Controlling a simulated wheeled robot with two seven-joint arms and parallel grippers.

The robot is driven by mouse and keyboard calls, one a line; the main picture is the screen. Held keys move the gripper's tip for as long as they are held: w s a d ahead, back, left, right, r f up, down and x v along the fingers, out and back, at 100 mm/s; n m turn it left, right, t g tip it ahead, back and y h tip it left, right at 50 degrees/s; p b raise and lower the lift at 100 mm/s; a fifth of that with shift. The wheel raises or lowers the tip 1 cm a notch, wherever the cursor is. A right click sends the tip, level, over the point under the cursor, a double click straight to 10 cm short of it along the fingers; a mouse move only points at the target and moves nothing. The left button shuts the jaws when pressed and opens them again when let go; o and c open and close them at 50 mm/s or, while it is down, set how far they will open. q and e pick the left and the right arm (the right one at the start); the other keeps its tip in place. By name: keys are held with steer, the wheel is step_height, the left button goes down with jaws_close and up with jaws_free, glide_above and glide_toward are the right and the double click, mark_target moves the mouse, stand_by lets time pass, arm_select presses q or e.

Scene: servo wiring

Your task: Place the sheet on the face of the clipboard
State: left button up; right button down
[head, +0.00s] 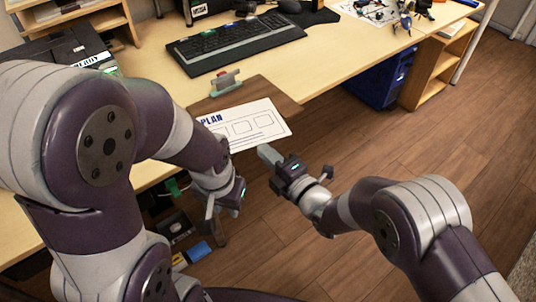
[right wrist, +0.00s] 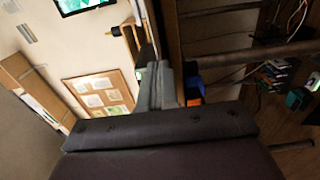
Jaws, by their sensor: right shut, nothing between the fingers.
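A brown clipboard (head: 258,88) with a metal clip with red parts (head: 226,83) lies at the desk's front edge in the head view. The white sheet (head: 262,133), marked "PLAN" with drawn boxes, covers its near part; I cannot tell whether they touch. Its left part is hidden behind my left arm. My left gripper (head: 229,205) is below the sheet's near side; its fingers are not clear. My right gripper (head: 265,152) is shut and empty, just off the sheet's near right edge. Its closed fingers also show in the right wrist view (right wrist: 160,88).
A black keyboard (head: 236,43) lies behind the clipboard on the desk. A dark printer-like box (head: 70,50) stands at left. A blue bin (head: 385,80) and wooden shelves (head: 437,75) stand under the desk at right. Open floor lies in front.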

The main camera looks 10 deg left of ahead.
mark_target(272, 131)
steer(key=shift+w, duration=0.15)
steer(key=w+b, duration=0.1)
steer(key=w, duration=0.1)
steer(key=w+b, duration=0.1)
steer(key=w, duration=0.1)
steer(key=w+b, duration=0.2)
steer(key=shift+w+a+f, duration=0.1)
steer(key=shift+w+a, duration=0.3)
steer(key=shift+w, duration=0.1)
